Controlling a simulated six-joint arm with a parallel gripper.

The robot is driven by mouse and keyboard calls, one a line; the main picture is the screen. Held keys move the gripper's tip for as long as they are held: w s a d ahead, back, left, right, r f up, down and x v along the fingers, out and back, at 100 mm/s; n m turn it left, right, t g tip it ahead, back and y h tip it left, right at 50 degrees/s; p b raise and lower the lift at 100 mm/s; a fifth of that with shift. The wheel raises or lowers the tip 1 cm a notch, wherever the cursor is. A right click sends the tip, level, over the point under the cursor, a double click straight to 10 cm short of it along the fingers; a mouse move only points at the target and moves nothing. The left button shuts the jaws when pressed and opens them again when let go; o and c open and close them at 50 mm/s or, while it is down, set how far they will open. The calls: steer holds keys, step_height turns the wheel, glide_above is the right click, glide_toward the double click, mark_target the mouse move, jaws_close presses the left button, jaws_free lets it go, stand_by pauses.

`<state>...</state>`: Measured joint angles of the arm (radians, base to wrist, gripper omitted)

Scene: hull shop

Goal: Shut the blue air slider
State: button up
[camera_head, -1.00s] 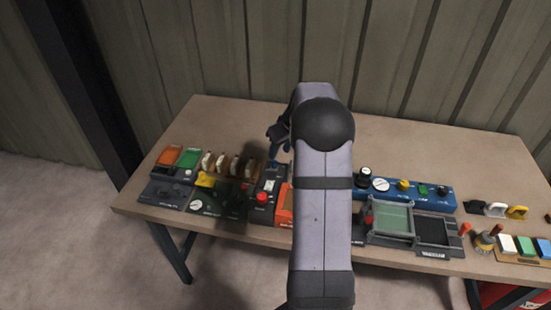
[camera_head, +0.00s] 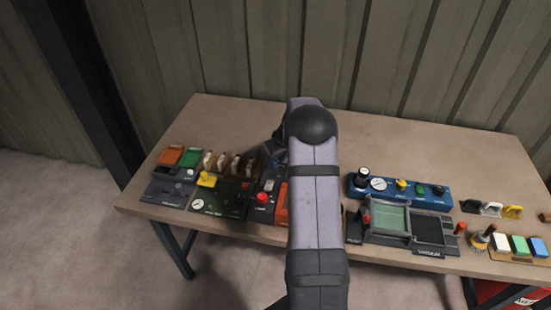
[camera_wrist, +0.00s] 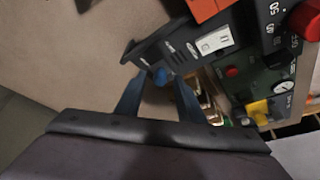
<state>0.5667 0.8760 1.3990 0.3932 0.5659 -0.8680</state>
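The blue slider knob (camera_wrist: 160,76) sits near the end of a narrow dark panel (camera_wrist: 150,52) in the wrist view. My gripper (camera_wrist: 157,82) is open, with one finger on each side of the knob and a small gap on both sides. I cannot tell whether the fingertips are down at the knob's height. In the head view my gripper (camera_head: 268,150) is a dark shape just behind the panel, left of my arm, and the knob is hidden there.
A white switch (camera_wrist: 213,40) is on the same panel, and a red button (camera_head: 262,197) stands close by. An orange box (camera_head: 282,203) is to the right, partly behind my arm. Wooden-handled pieces (camera_head: 222,160) stand to the left. The bench behind is bare.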

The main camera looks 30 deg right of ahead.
jaws_close()
steer(key=shift+a, duration=0.1)
steer(key=shift+s+a+f+b, duration=0.1)
steer(key=shift+s+a+b, duration=0.15)
steer(key=shift+b, duration=0.15)
steer(key=shift+s+a+b, duration=0.65)
steer(key=shift+s+a, duration=0.35)
steer(key=shift+s, duration=0.05)
